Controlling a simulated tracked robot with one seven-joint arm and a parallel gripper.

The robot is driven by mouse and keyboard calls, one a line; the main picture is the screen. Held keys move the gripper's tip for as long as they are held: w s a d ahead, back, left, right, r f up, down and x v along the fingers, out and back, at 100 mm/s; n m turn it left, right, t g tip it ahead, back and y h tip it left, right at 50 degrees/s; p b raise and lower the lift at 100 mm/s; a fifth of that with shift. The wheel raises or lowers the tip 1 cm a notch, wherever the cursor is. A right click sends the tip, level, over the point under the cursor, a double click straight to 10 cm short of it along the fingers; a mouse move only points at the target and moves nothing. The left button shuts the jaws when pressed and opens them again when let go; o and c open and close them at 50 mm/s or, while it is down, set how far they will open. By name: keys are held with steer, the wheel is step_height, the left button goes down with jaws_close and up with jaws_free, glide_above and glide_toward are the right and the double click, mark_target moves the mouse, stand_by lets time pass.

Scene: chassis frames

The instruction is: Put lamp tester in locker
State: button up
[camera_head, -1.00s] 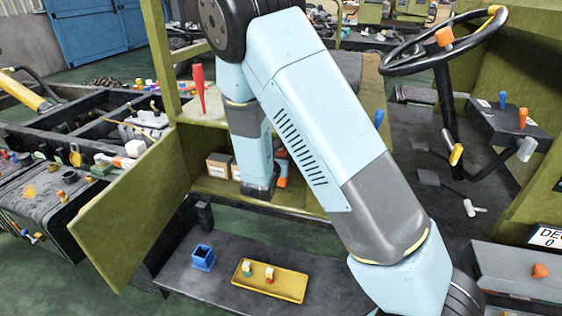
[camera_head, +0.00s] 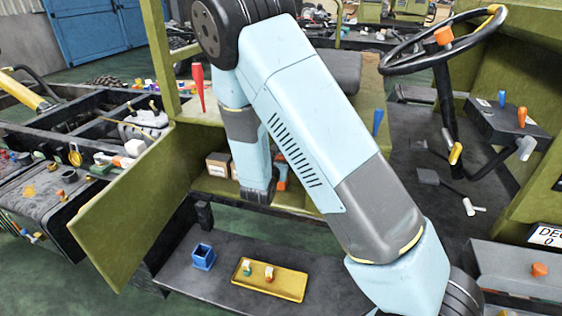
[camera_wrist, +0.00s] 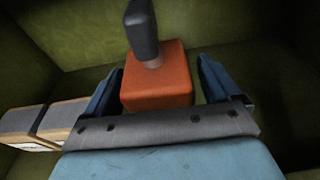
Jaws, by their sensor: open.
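The locker (camera_head: 165,205) is the green compartment under the seat, with its door swung open to the left. An orange block with a dark handle (camera_wrist: 157,88), which looks like the lamp tester, stands inside it in the wrist view. In the head view only a bit of orange (camera_head: 282,182) shows beside my gripper (camera_head: 257,192). In the wrist view my gripper (camera_wrist: 160,90) is open, one dark blue finger on each side of the orange block. Whether the fingers touch it I cannot tell.
Small cardboard boxes (camera_head: 217,164) stand inside the locker to the left; they also show in the wrist view (camera_wrist: 58,120). A red pointed tool (camera_head: 198,88) stands on the ledge above. A yellow tray (camera_head: 285,288) and a blue holder (camera_head: 203,257) sit on the lower shelf.

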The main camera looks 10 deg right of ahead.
steer(key=v, duration=1.2)
